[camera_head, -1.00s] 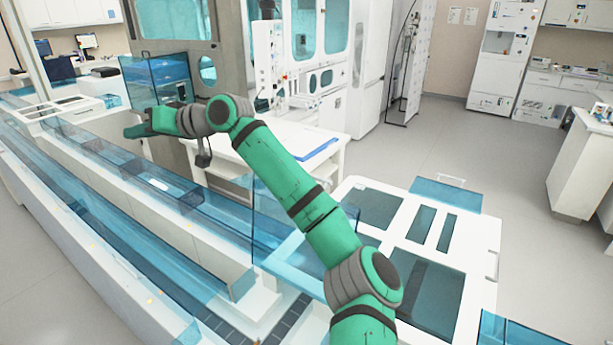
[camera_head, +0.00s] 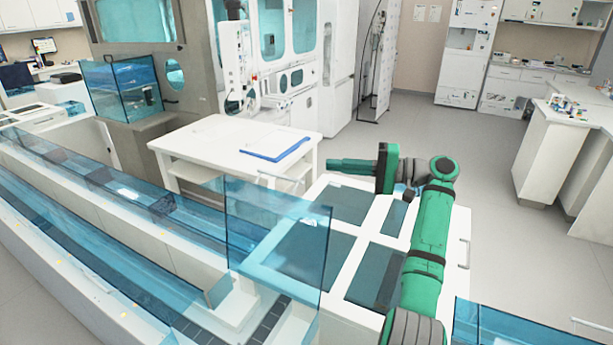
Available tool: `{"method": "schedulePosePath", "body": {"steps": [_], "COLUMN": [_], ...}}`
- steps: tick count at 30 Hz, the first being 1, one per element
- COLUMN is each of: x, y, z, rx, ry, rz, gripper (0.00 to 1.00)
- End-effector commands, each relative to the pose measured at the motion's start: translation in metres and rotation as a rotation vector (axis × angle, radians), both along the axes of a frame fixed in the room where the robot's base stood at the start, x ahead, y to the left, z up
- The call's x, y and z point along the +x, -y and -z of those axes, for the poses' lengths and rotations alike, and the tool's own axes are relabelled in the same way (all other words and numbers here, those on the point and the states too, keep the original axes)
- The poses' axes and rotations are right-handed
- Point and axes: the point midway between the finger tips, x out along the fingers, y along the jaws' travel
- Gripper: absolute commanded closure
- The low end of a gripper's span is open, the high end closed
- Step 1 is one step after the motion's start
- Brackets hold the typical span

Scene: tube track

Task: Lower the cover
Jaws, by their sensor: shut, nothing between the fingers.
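A transparent blue cover (camera_head: 275,250) stands upright at the left side of the white unit, in the middle of the head view. A thin pale handle (camera_head: 279,181) shows by its top edge. My gripper (camera_head: 332,164), at the left end of my green arm, points left beyond the cover and to its right. In the picture a gap separates it from the cover and handle. It is shut and empty, and small in view; my arm hides part of the white unit.
The white unit's top (camera_head: 360,235) has several dark windows and a side handle (camera_head: 463,252). A white table (camera_head: 190,142) with a blue clipboard (camera_head: 275,150) stands behind. Long blue-covered tracks (camera_head: 75,235) run at left. Another blue panel (camera_head: 510,328) is at lower right. Floor at right is clear.

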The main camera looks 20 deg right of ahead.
Motion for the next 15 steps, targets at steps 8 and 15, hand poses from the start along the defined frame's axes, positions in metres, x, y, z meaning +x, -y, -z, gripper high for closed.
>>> {"method": "schedulePosePath", "body": {"steps": [8,15], "x": [-0.011,0.01], "y": [0.01,-0.026], "z": [0.017,0.017], "rx": [0.052,0.048], "ry": [-0.03,-0.028], "rz": [-0.009,-0.01], "gripper": [1.0,1.0]}}
